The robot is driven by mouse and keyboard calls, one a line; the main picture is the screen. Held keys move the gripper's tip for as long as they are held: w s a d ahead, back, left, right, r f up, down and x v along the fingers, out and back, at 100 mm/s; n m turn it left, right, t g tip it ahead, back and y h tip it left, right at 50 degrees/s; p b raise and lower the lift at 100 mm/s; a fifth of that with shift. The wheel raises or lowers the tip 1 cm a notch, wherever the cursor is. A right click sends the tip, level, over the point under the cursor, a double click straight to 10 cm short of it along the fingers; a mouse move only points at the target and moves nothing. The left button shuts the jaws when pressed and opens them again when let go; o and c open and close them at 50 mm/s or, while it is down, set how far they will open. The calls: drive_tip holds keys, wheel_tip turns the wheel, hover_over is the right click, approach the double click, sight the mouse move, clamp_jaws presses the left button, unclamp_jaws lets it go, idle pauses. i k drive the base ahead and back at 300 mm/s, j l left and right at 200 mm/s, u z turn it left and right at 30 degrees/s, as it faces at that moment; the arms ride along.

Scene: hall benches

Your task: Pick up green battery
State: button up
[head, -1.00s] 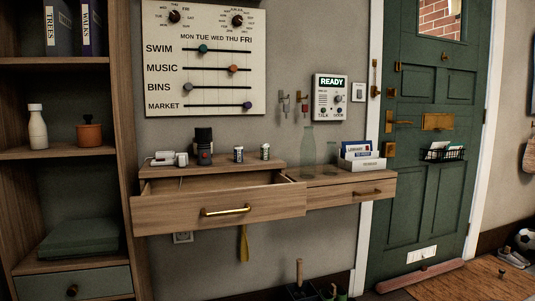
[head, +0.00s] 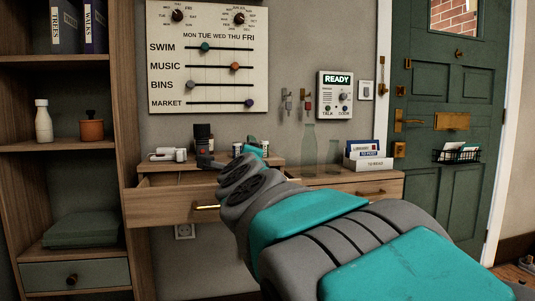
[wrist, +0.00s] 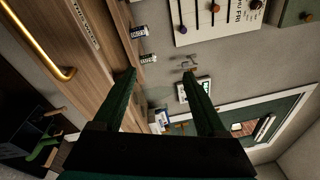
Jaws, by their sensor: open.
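Two small white cylinders with labels stand on the raised shelf of the wooden console. The one with a blue label (wrist: 138,32) is at the upper left in the wrist view. The other, with a dark label that looks greenish (wrist: 148,58), is just beyond the tip of the left finger; it is probably the green battery. In the head view this right cylinder (head: 265,148) is partly hidden by my arm. My gripper (wrist: 158,74) is open, with nothing between its dark green fingers. In the head view my arm hides most of the gripper.
The drawer (head: 160,205) is pulled open below the shelf, with a brass handle (wrist: 40,45). A clear bottle (head: 308,150) and card holder (head: 364,157) are at right.

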sight(264, 144)
drive_tip(key=i, duration=1)
